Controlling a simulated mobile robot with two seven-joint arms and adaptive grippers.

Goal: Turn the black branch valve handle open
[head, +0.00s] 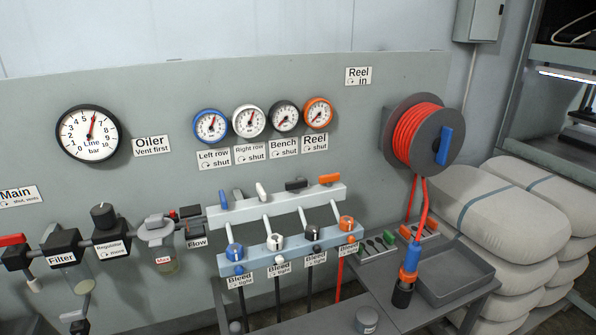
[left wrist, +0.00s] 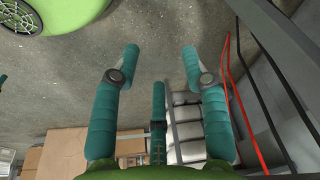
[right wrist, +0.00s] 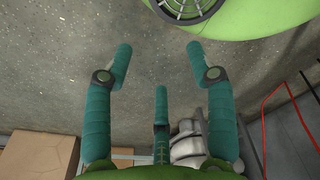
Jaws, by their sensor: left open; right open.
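The black branch valve handle (head: 296,184) is on the upper rail of the manifold in the head view, third from the left. It lies roughly sideways along the rail, as does the orange handle (head: 330,178) to its right. The white handle (head: 261,191) and blue handle (head: 223,199) to its left stand more upright. My left gripper (left wrist: 160,57) is open and empty over the floor in the left wrist view. My right gripper (right wrist: 158,52) is open and empty over the floor in the right wrist view. Neither gripper shows in the head view.
The Bench gauge (head: 285,116) with its "shut" label is on the panel above. Black (head: 313,232) and other coloured knobs sit on the lower rail. A hose reel (head: 418,136) is to the right, above a grey tray (head: 478,300). White sacks (head: 500,200) are stacked at the right.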

